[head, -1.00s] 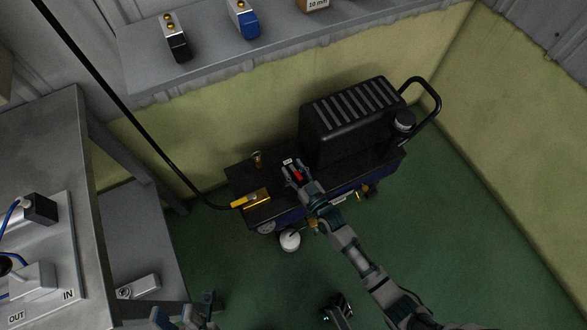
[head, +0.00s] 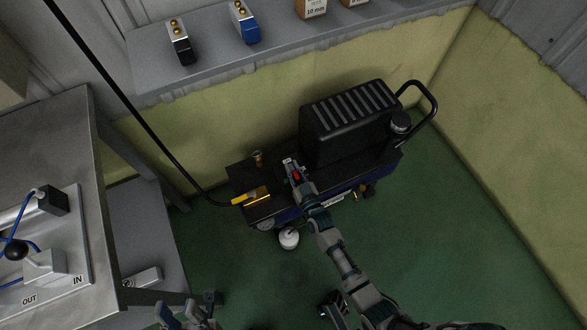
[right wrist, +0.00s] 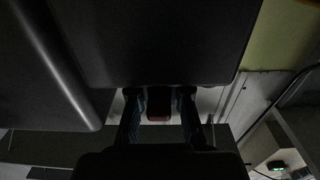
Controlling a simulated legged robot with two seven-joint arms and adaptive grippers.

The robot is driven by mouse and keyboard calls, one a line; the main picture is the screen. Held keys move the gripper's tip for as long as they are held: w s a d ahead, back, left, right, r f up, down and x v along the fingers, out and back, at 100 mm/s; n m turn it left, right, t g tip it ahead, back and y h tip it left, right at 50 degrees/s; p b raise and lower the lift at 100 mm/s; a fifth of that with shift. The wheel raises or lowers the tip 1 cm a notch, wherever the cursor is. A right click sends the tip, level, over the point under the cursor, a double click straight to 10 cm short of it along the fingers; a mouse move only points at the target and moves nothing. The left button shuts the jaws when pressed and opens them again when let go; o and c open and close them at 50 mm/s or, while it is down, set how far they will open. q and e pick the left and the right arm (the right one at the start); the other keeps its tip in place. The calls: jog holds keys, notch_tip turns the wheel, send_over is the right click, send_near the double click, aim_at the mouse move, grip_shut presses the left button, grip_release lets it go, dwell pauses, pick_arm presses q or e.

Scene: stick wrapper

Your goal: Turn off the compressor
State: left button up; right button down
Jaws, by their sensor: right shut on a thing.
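The compressor (head: 345,120) is a black-housed unit on a dark, blue-sided base on the green floor by the yellow wall. Its small red switch (head: 296,174) is on the top deck, left of the housing. My right gripper (head: 294,171) reaches down to the deck and is shut on the red switch. In the right wrist view the dark red switch (right wrist: 158,106) shows between the two dark fingers (right wrist: 159,112). The switch's position is too small and dark to tell. My left gripper (head: 190,308) is at the bottom edge, open and empty, away from the compressor.
A black hose runs to a yellow-handled fitting (head: 251,197) on the compressor's left end. A black handle (head: 430,100) curves at its right. A grey shelf (head: 300,50) is above. A metal table (head: 110,240) stands at left. The floor at right is clear.

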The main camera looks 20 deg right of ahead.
jog(key=c, duration=1.1)
grip_release()
jog(key=shift+s, duration=0.25)
jog(key=s, duration=1.1)
jog(key=shift+s+d+f, duration=0.1)
jog(key=shift+s, duration=0.2)
